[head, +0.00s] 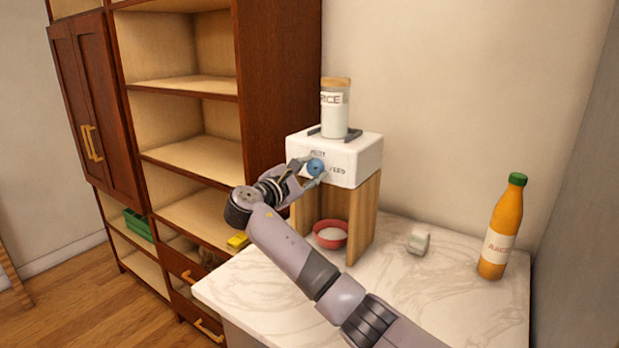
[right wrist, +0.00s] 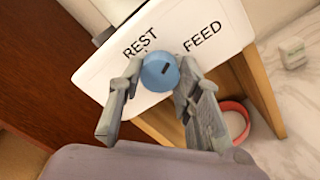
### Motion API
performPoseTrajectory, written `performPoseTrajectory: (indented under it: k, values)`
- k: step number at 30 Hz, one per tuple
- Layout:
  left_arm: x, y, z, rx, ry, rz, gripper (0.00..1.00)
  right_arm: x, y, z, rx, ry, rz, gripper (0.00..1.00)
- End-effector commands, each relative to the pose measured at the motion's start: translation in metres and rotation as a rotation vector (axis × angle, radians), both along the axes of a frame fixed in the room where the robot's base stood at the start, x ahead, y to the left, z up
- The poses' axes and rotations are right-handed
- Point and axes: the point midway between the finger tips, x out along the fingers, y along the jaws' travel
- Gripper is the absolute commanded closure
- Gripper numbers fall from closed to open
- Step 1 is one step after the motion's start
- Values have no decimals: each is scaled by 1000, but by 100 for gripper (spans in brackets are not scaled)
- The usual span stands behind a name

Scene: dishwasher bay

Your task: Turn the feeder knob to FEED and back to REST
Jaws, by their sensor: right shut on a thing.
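The round blue feeder knob (head: 315,166) is on the front of a white feeder box (head: 348,160). In the right wrist view the knob (right wrist: 158,74) sits below the words REST, to its upper left, and FEED, to its upper right. It has a short dark mark near its middle; I cannot tell clearly which word this points to. My right gripper (head: 309,172) has its fingers on either side of the knob and is shut on it, as the right wrist view (right wrist: 156,92) also shows. My left gripper is not in view.
A rice jar (head: 335,112) stands on the feeder. The feeder rests on a wooden stand (head: 361,222) with a red bowl (head: 345,241) of white contents below. A small pale block (head: 419,241) and an orange bottle (head: 500,228) stand right on the marble counter (head: 400,300).

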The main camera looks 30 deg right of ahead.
Motion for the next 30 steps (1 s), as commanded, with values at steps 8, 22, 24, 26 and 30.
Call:
performPoseTrajectory:
  k: [8,22,24,26,30]
  values:
    - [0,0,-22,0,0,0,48,0,1,-5,88,-205,0,96]
    - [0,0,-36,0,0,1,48,0,0,-3,159,-376,-1,96]
    - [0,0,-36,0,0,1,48,0,0,-3,162,-382,-1,96]
    - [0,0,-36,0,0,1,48,0,0,-3,163,-386,-1,96]
    - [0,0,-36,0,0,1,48,0,0,-3,165,-388,-2,96]
